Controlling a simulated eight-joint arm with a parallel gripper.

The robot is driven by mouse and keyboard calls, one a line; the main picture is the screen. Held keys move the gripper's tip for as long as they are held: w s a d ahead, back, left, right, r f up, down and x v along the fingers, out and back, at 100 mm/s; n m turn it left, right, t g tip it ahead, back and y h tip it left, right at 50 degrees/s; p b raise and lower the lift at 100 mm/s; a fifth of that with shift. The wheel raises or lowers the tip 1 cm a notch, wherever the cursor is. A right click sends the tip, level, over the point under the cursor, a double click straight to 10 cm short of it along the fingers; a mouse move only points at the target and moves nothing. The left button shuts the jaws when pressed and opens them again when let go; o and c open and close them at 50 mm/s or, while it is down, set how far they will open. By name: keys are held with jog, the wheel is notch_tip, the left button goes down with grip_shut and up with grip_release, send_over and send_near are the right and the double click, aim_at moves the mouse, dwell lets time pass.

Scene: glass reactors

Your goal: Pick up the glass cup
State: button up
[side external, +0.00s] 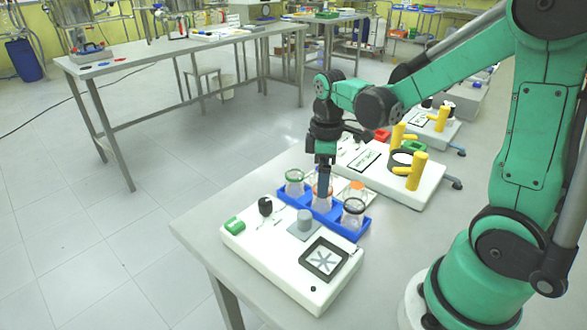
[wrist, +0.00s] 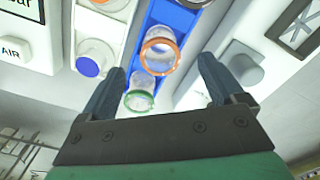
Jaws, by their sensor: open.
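In the wrist view, my gripper (wrist: 162,66) is open, a finger on each side. The orange-rimmed cup (wrist: 160,54) shows between and just beyond the fingertips. The green-rimmed cup (wrist: 139,100) shows nearer the palm. Contact cannot be told.
Behind stands another white unit with yellow handles (side external: 416,172).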

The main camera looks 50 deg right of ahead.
jog(key=shift+f, duration=2.1)
jog(key=c, duration=1.3)
